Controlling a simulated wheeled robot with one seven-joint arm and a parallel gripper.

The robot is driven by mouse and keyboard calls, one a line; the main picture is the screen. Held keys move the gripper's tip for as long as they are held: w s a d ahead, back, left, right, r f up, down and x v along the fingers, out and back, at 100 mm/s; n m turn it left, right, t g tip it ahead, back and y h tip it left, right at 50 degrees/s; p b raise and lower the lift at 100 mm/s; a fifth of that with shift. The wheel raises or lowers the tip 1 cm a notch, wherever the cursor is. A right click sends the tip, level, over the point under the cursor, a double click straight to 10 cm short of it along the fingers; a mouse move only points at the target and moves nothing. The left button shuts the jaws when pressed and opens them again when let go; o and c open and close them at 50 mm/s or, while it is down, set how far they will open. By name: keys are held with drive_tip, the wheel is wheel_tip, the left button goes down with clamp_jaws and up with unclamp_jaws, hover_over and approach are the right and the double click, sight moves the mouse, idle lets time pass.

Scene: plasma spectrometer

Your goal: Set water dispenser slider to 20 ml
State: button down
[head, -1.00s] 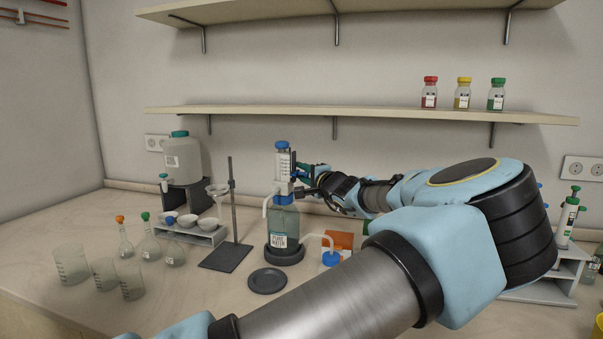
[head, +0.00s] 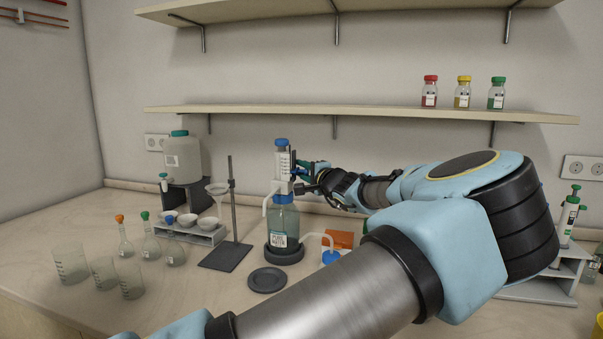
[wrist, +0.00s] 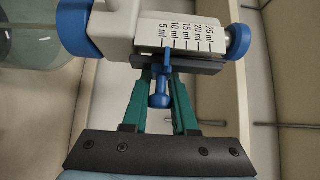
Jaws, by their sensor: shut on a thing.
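The water dispenser (head: 283,165) stands on a bottle labelled pure water (head: 284,222), with a white pump body and blue cap. In the wrist view, the dispenser's white body (wrist: 150,30) lies sideways in the picture, with a scale marked 5 to 25 ml. The blue slider (wrist: 159,99) has its pointer close to the 5 ml mark, left of the 10 ml mark. My gripper (wrist: 159,80) has its green fingers on both sides of the slider and is shut on it. In the head view, my gripper (head: 301,172) is at the dispenser's right side; the slider contact is too small to see there.
A round black plate (head: 267,279) lies in front of the bottle. A stand with a funnel (head: 232,215), flasks (head: 150,245) and beakers (head: 103,275) are to the left. A shelf (head: 360,113) runs above. A pipette rack (head: 555,270) is at the right.

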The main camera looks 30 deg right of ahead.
drive_tip(key=shift+r, duration=1.3)
drive_tip(key=c, duration=0.7)
unclamp_jaws()
drive_tip(key=shift+s+f, duration=0.1)
drive_tip(key=s+b, duration=0.4)
drive_tip(key=s, duration=0.6)
drive_tip(key=shift+s+d, duration=0.2)
drive_tip(key=shift+s, duration=0.1)
